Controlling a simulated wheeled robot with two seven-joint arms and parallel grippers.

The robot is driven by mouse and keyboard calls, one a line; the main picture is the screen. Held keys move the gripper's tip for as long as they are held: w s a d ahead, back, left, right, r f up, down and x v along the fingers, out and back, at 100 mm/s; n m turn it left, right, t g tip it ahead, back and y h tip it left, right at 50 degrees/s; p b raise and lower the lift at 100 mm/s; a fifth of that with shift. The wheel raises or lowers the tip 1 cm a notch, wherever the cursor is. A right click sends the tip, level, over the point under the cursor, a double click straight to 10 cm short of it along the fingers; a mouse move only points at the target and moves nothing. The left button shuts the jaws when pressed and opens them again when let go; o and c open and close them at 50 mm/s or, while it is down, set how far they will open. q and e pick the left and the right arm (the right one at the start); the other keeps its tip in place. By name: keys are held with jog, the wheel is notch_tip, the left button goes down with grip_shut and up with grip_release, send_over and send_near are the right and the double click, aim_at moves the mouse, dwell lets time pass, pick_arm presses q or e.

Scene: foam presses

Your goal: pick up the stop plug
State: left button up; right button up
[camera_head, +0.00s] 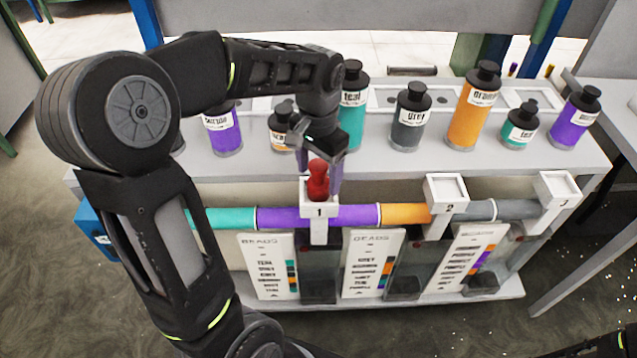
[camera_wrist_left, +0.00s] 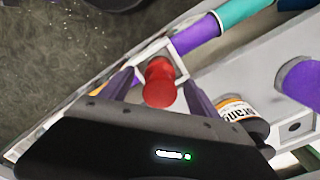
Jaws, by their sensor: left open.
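The red stop plug (camera_head: 318,180) stands upright in the white socket marked 1 (camera_head: 319,211), on the coloured pipe. In the left wrist view the plug (camera_wrist_left: 160,84) is seen from above, between the two fingers. My left gripper (camera_head: 321,172) is open, with its purple-grey fingers on either side of the plug. In the left wrist view a gap shows between each finger and the plug.
A pipe (camera_head: 281,217) of teal, purple, orange and grey sections runs along the bench front. Sockets 2 (camera_head: 447,189) and 3 (camera_head: 557,188) stand to the right without plugs. Several labelled bottles, including an orange one (camera_head: 470,115), stand on the shelf behind. Bead cards (camera_head: 372,263) hang below.

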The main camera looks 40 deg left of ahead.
pick_arm(q)
jog(key=shift+f, duration=0.6)
jog(key=shift+c, duration=0.3)
grip_shut()
dwell(0.5)
